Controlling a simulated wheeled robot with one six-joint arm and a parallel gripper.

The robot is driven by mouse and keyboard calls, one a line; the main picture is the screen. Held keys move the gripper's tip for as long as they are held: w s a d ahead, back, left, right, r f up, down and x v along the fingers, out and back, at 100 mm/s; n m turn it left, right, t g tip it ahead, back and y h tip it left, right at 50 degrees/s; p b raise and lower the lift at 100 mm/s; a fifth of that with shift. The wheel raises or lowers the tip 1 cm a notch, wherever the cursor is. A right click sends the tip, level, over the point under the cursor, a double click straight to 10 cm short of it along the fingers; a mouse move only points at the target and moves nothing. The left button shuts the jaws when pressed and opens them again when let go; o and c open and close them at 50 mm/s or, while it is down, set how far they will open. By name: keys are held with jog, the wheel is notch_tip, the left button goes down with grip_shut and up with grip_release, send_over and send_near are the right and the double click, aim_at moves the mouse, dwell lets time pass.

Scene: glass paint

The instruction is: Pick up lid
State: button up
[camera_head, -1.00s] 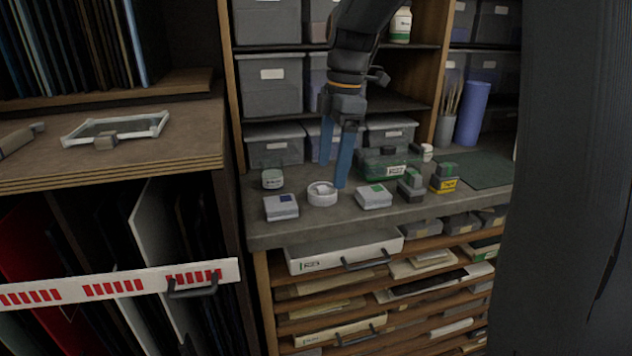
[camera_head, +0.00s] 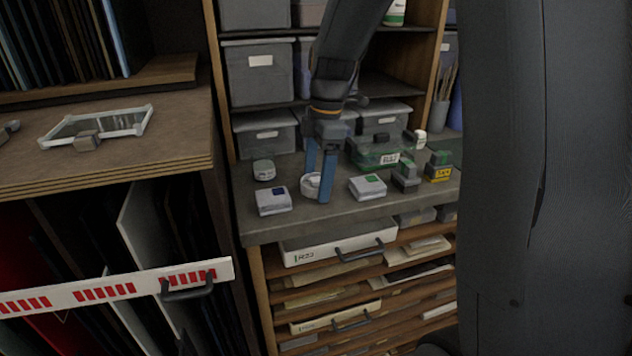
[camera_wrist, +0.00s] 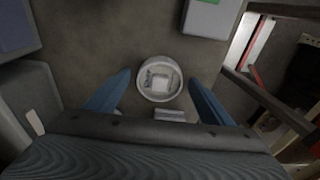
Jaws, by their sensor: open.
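A round white piece (camera_head: 310,188), which looks like the lid, sits on the grey worktop near its front edge. In the wrist view the fingers of my gripper (camera_wrist: 160,77) stand to the left and right of the piece, with a gap on both sides. One finger hides part of the piece in the head view. Nothing is held.
A white box with a blue label (camera_head: 273,200) stands left of the piece, and one with a green label (camera_head: 367,188) stands right. A small grey-green jar (camera_head: 264,170) is behind left. A green case (camera_head: 372,155) and grey bins (camera_head: 265,133) stand behind.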

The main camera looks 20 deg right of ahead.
jog(key=c, duration=1.1)
